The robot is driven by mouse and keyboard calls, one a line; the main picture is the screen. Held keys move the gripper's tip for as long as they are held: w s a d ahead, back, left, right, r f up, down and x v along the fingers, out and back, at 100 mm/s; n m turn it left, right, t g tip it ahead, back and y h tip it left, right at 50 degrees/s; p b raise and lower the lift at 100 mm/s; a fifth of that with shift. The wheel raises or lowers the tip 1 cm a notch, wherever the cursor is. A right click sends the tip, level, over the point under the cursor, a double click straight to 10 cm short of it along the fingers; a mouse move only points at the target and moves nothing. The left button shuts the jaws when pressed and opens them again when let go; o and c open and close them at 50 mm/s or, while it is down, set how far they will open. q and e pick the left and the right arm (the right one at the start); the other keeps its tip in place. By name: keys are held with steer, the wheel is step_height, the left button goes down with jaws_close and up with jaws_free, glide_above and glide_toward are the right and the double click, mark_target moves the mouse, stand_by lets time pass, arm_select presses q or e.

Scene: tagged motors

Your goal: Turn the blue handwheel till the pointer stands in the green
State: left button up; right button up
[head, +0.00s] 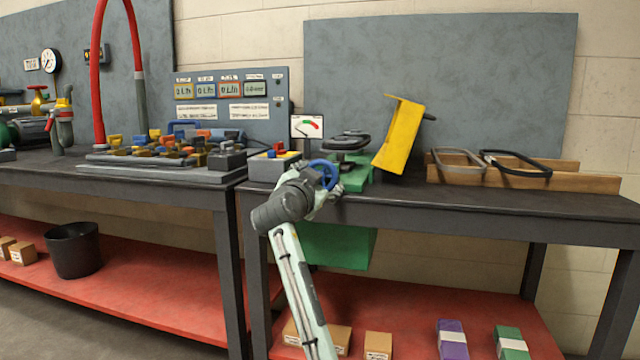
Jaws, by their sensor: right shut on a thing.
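The blue handwheel (326,173) stands at the front edge of the right bench, on the green machine (356,180). My right gripper (322,182) is shut on the handwheel's rim, and its fingers and wrist hide part of the wheel. The gauge (307,126) is a white square dial behind the wheel, with a red part and a green part at its upper right. Its pointer is too small to read clearly. My left gripper is not in the picture.
A yellow guard (400,136) stands tilted right of the machine. A wooden tray (590,178) with belts lies further right. A grey box with buttons (270,167) sits left of the wheel.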

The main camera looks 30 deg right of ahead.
stand_by(0.3)
steer(key=o, duration=1.2)
steer(key=shift+c, duration=0.2)
